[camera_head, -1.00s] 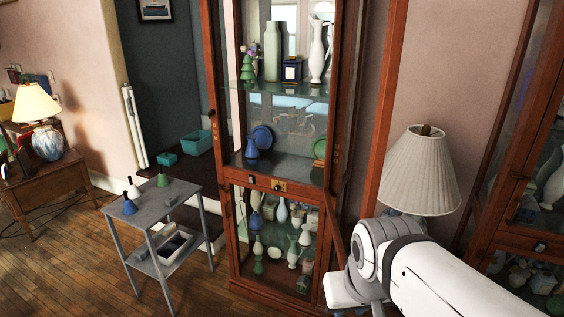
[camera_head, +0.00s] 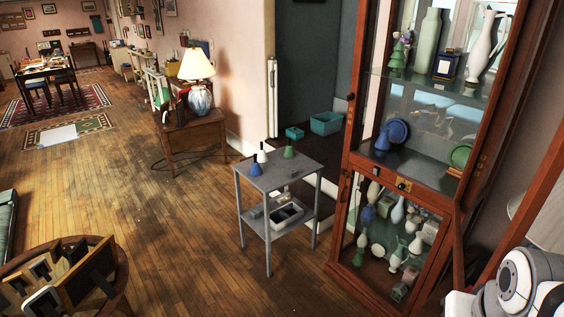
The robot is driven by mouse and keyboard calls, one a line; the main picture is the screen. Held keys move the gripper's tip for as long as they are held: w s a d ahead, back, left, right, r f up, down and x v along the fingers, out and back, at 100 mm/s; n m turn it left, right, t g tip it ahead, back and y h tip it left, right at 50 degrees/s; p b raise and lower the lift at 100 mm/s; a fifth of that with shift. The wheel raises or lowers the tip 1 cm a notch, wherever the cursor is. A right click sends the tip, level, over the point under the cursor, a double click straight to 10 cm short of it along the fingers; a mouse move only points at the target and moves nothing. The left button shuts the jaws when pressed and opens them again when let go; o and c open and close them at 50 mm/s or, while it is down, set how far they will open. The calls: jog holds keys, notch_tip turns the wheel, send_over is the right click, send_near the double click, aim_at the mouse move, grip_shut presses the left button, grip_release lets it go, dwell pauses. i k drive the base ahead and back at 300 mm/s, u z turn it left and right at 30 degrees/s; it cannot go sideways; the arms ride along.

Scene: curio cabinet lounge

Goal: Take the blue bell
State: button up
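A blue bell (camera_head: 255,169) with a dark handle stands upright on the top of a small grey two-tier cart (camera_head: 280,179), near its left edge. A white bell (camera_head: 262,156) and a green bell (camera_head: 289,152) stand behind it on the same top. A blue bell-shaped object (camera_head: 382,142) also stands on a middle shelf inside the glass cabinet (camera_head: 346,225). Part of my white arm shows at the lower right corner. My gripper is not in view.
The tall wooden cabinet stands right of the cart, with vases on its shelves. A side table (camera_head: 194,141) with a lit lamp (camera_head: 198,68) is behind left. A round table (camera_head: 119,285) with frames is at the lower left. Wooden floor is free between them.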

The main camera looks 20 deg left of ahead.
aim_at(256, 171)
jog(key=k, duration=0.6)
jog(key=u, duration=0.6)
jog(key=i, duration=0.6)
jog(key=u, duration=0.95)
jog(key=i, duration=1.45)
jog(key=z, duration=0.35)
jog(key=i, duration=1.2)
jog(key=z, duration=0.9)
jog(key=k, duration=0.9)
jog(key=z, duration=0.15)
jog(key=i, duration=0.7)
jog(key=u, duration=0.05)
